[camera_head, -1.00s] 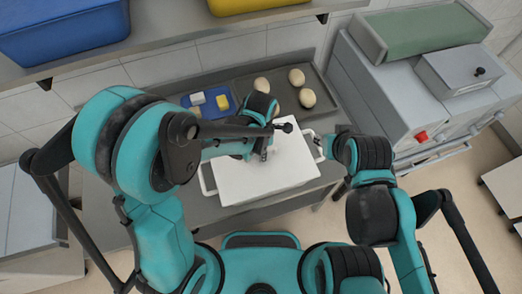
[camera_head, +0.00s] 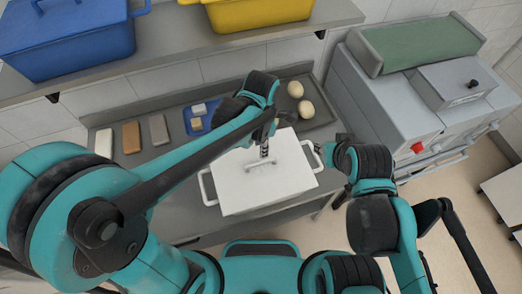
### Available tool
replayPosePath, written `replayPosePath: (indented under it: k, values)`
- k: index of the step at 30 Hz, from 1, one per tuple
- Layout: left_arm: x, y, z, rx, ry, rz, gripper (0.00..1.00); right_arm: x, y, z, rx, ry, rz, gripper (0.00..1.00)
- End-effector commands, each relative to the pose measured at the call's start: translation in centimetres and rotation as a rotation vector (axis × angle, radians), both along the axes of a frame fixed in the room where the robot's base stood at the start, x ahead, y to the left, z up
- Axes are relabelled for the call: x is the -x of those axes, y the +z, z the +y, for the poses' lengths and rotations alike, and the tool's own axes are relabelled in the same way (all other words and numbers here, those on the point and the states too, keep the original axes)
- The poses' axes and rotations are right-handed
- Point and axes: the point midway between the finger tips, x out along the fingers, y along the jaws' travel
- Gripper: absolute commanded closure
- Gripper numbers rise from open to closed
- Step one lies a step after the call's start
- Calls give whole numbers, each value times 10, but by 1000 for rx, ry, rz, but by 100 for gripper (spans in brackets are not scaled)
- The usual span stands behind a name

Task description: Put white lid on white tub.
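The white lid (camera_head: 265,188) is a flat white panel over the white tub, at the middle of the work table. Its rim looks roughly lined up with the tub; I cannot tell if it is fully seated. The white tub (camera_head: 206,190) shows mainly by its looped side handles. My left gripper (camera_head: 265,151) points down at the lid's small grey handle (camera_head: 260,166); its arm hides part of the view, and I cannot tell whether the fingers grip. My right gripper (camera_head: 324,151) is beside the tub's right handle; its finger state is unclear.
A dark tray with round dough pieces (camera_head: 304,108) lies behind the tub. A small blue tray (camera_head: 188,122) and several blocks (camera_head: 158,129) lie at the back left. A shelf above holds a blue bin (camera_head: 70,40) and a yellow bin (camera_head: 262,12). A grey machine (camera_head: 385,105) stands at right.

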Motion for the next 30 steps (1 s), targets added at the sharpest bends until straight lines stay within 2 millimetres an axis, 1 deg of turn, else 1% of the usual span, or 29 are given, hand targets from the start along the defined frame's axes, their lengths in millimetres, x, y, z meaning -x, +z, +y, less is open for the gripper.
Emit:
replayPosePath:
  k: [1,3,8,11,14,17,18,20,24,27,30]
  values:
    - [0,4,0,0,0,0,69,0,1,0,0,0,0,67]
    - [0,7,0,0,0,0,69,0,1,0,0,0,0,67]
    - [0,10,2,2,-11,-4,69,0,1,0,0,0,0,67]
    - [1,16,12,11,-87,-29,69,0,1,0,0,0,0,67]
    - [3,29,33,21,-267,-88,69,0,1,0,0,0,0,67]
    - [8,44,61,8,-520,-179,69,0,1,0,0,0,0,67]
    - [11,49,73,-9,-630,-218,69,0,1,0,0,0,0,67]
    - [15,56,89,-44,-795,-274,69,0,1,0,0,0,0,67]
    - [28,69,125,-183,-1170,-381,69,0,1,0,0,0,0,67]
    - [37,73,147,-310,-1409,-425,69,0,1,0,0,0,0,67]
    - [45,75,163,-431,-1597,-437,69,0,1,0,0,0,0,67]
